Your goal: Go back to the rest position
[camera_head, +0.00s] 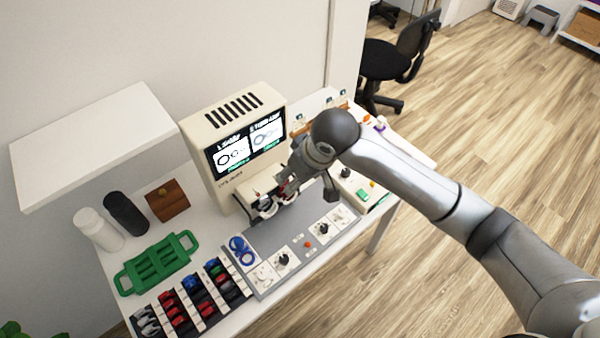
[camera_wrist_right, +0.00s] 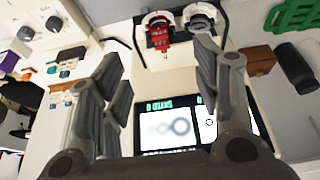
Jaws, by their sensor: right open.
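My right gripper (camera_head: 284,188) is in front of the eye-test machine (camera_head: 215,172), beside two round holders (camera_head: 265,207) at its base. In the right wrist view my right gripper (camera_wrist_right: 155,75) has its fingers spread wide, with nothing between them. The two round holders show beyond the fingers in that view, and a red piece (camera_wrist_right: 160,38) sits at one of them. The machine's lit screen (camera_wrist_right: 168,128) shows below, partly hidden by my gripper. My left gripper is in neither view.
A control panel (camera_head: 325,226) with knobs lies beneath my right arm. A lens rack (camera_head: 196,303), green tray (camera_head: 157,262), blue ringed piece (camera_head: 241,250), wooden box (camera_head: 167,200), black cylinder (camera_head: 125,213) and white cylinder (camera_head: 98,230) stand left. A black chair (camera_head: 395,60) is behind; floor is clear right.

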